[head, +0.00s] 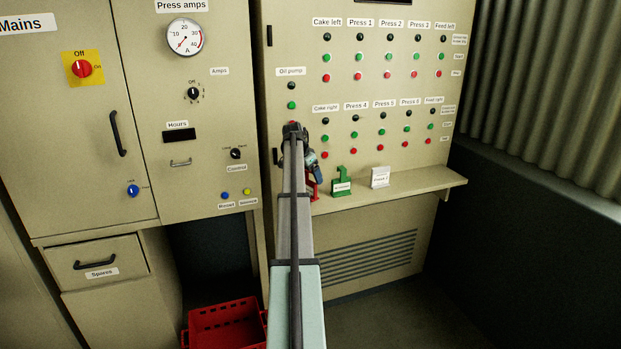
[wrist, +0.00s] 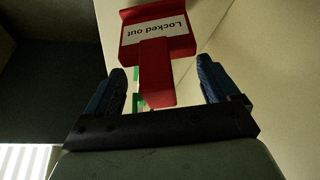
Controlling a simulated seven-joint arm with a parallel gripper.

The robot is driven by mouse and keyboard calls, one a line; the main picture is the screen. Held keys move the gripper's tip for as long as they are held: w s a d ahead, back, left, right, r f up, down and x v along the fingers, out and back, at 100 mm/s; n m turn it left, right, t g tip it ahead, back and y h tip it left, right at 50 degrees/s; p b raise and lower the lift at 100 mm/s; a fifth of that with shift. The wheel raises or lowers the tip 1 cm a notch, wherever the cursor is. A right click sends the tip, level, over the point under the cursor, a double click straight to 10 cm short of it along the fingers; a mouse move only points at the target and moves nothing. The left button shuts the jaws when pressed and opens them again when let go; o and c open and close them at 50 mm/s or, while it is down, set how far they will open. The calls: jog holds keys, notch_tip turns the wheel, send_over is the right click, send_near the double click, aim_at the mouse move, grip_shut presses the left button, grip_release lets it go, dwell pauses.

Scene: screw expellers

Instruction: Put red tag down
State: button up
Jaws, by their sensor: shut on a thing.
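The red tag (head: 312,188) shows in the head view beside my gripper (head: 314,166), over the left end of the shelf, partly hidden by my arm. In the wrist view the red tag (wrist: 155,72) is between the two blue fingers of my gripper (wrist: 162,72). Its stem is toward the palm, and its white "Locked out" label reads upside down. My gripper is shut on the red tag. I cannot tell whether the tag touches the shelf.
The shelf (head: 420,186) juts from the control panel. A green tag (head: 342,183) and a white card (head: 380,177) stand on it to the right. Panel buttons are just above. A red crate (head: 226,326) is on the floor at lower left. The shelf's right part is clear.

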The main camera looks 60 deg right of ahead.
jog(key=shift+f, duration=0.6)
jog(key=shift+f, duration=0.15)
jog(key=o, duration=1.1)
jog(key=v, duration=1.2)
